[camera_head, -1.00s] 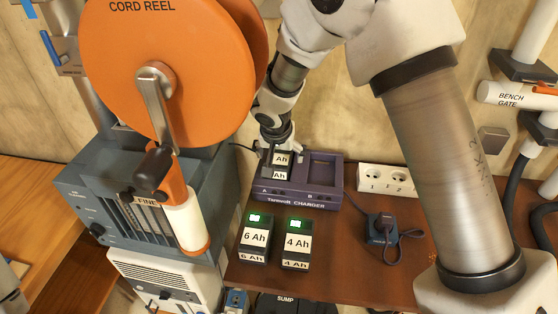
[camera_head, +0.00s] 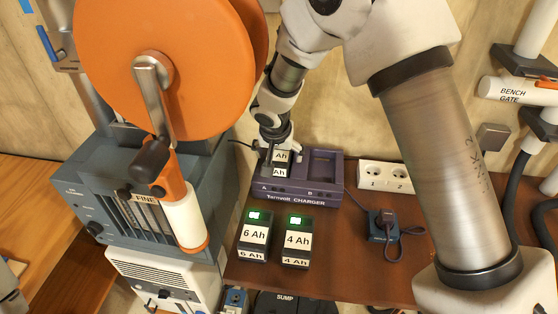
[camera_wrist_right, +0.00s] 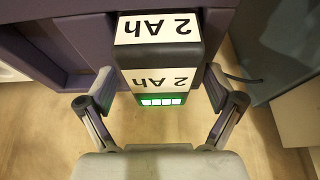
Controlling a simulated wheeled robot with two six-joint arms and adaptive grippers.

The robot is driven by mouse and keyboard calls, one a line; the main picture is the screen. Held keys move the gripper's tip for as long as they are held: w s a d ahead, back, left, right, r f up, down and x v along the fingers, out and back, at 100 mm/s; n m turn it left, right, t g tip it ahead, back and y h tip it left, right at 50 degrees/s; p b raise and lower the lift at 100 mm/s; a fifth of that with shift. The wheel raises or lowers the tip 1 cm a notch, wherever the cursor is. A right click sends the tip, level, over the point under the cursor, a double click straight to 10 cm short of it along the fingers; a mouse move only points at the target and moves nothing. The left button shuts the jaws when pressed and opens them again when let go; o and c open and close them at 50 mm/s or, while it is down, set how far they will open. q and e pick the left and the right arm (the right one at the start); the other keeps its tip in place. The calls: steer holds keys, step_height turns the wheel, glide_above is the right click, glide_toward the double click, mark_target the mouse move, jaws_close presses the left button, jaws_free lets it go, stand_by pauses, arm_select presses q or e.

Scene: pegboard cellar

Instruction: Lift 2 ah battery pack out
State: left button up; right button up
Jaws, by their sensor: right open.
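The 2 Ah battery pack (camera_wrist_right: 160,50) is dark with white "2 Ah" labels and a green light panel. In the head view the pack (camera_head: 280,166) sits in bay A, the left bay of the purple Tornvolt charger (camera_head: 295,198), partly hidden by my right gripper. My right gripper (camera_wrist_right: 158,80) is open, with one finger on each side of the pack's near end. In the head view the right gripper (camera_head: 276,146) comes down over the pack from above. I cannot tell whether the fingers touch it. My left gripper is not in view.
A 6 Ah pack (camera_head: 255,236) and a 4 Ah pack (camera_head: 297,241) stand in front of the charger. A socket strip (camera_head: 386,177) and a plugged adapter (camera_head: 382,228) lie to the right. Charger bay B is empty.

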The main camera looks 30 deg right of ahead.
mark_target(279, 151)
steer(key=shift+w+f, duration=0.1)
steer(key=c, duration=1.1)
steer(key=shift+c, duration=0.2)
step_height(279, 151, up, 4)
steer(key=shift+w+f+p, duration=0.15)
steer(key=shift+f+p, duration=0.1)
steer(key=shift+p, duration=0.45)
steer(key=r, duration=0.7)
steer(key=shift+s, duration=0.25)
steer(key=shift+r, duration=0.1)
steer(key=shift+w, duration=0.15)
